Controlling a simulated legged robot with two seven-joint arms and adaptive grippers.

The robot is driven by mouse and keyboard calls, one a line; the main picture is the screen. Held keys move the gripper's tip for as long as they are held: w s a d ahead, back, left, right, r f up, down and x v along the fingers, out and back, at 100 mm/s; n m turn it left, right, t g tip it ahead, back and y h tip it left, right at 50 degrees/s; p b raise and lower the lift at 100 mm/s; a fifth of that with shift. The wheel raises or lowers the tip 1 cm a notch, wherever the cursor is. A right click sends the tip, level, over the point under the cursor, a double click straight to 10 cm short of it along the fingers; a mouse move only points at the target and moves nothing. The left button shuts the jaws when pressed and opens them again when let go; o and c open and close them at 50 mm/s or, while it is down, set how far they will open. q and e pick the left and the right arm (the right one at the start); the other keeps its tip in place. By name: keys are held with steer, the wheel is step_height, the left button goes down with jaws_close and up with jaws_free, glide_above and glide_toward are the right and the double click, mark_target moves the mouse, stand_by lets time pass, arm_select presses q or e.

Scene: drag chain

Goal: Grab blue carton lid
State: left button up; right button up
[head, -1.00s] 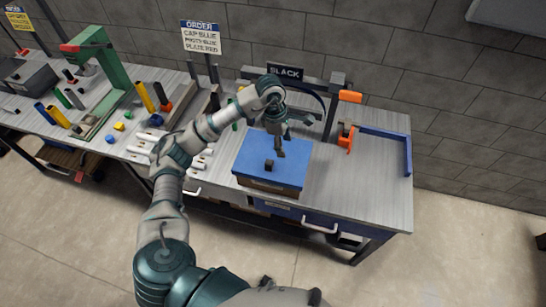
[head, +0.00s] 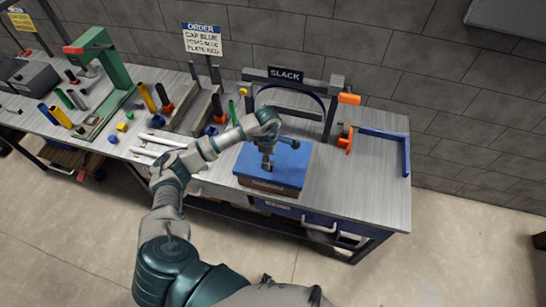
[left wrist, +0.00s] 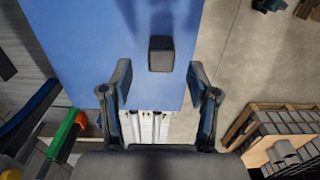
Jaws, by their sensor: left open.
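The blue carton lid (head: 294,166) lies flat on a brown carton (head: 268,187) at the front edge of the table. A small dark block-like knob stands on the lid; the left wrist view shows this knob (left wrist: 161,54) clearly. My left gripper (head: 268,168) hangs pointing down over the lid and largely hides the knob in the head view. In the left wrist view the left gripper (left wrist: 160,82) is open, with one finger to each side of the knob's line. I cannot tell whether the fingers touch the lid. My right gripper is not in view.
A frame with a "SLACK" sign (head: 286,74) stands behind the carton. An orange clamp (head: 346,138) and a blue bar (head: 406,155) are to the right. Coloured cylinders and a green press (head: 97,55) are at left. The table's right front is clear.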

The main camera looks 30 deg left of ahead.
arm_select(q)
steer(key=f+p, duration=0.1)
steer(key=f, duration=0.3)
steer(key=shift+d, duration=0.2)
jaws_close()
steer(key=shift+r, duration=0.1)
